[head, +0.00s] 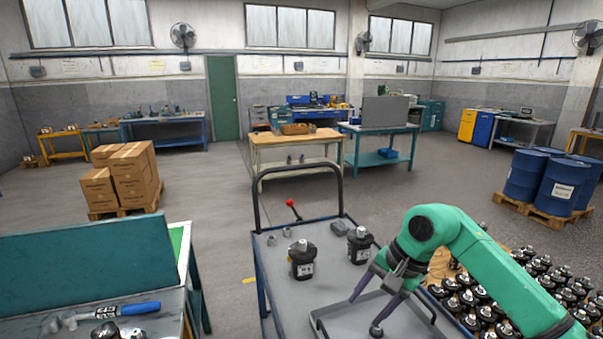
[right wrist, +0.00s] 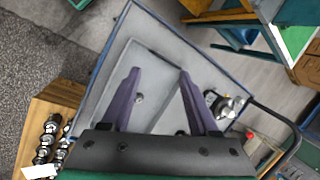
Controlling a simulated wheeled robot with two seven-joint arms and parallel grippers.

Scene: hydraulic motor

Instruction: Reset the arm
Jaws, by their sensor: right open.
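My right arm comes in from the right in the head view, green with a dark gripper (head: 364,314). The gripper is open, its two purple fingers spread and pointing down over a grey tray (head: 335,325) on the cart. In the right wrist view the same open fingers (right wrist: 160,72) show, with nothing held between them. Two black hydraulic motors, one at left (head: 302,262) and one at right (head: 360,247), stand upright on the cart behind the tray, apart from the gripper. My left gripper is not in view.
The cart (head: 262,275) has a tall black handle and a red-knobbed lever (head: 292,206). Several motors (head: 470,300) crowd a pallet at right. A workbench with a teal panel (head: 80,262) and blue-handled tool (head: 128,311) is at left. Boxes (head: 125,175) stand behind.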

